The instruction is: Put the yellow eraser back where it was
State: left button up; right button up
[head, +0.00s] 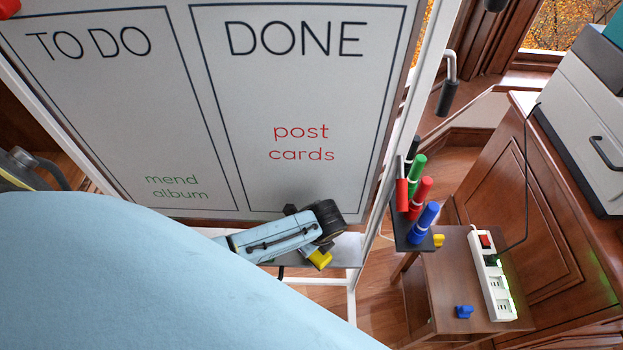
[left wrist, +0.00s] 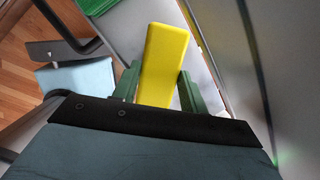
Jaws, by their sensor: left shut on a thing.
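The yellow eraser (head: 320,258) shows in the head view at the whiteboard's ledge (head: 347,249), below the DONE column. In the left wrist view the eraser (left wrist: 164,58) is a long yellow block between two dark green fingers. My left gripper (head: 317,250) is shut on it; the black wrist hides part of the ledge and the board's lower edge. I cannot tell whether the eraser touches the ledge. The whiteboard (head: 290,100) carries "mend album" in green under TO DO and "post cards" in red under DONE. My right gripper is not in view.
A marker holder (head: 402,238) with several coloured markers is on the board's right side. Beyond it, a small brown table (head: 452,285) bears a white power strip (head: 493,277) and small yellow and blue pieces. A printer (head: 580,115) stands on a wooden cabinet at right.

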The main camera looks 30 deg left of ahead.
aim_at(319, 254)
pick_arm(q)
jog(key=o, duration=0.9)
jog(key=p+v, duration=0.4)
jog(key=v, duration=0.8)
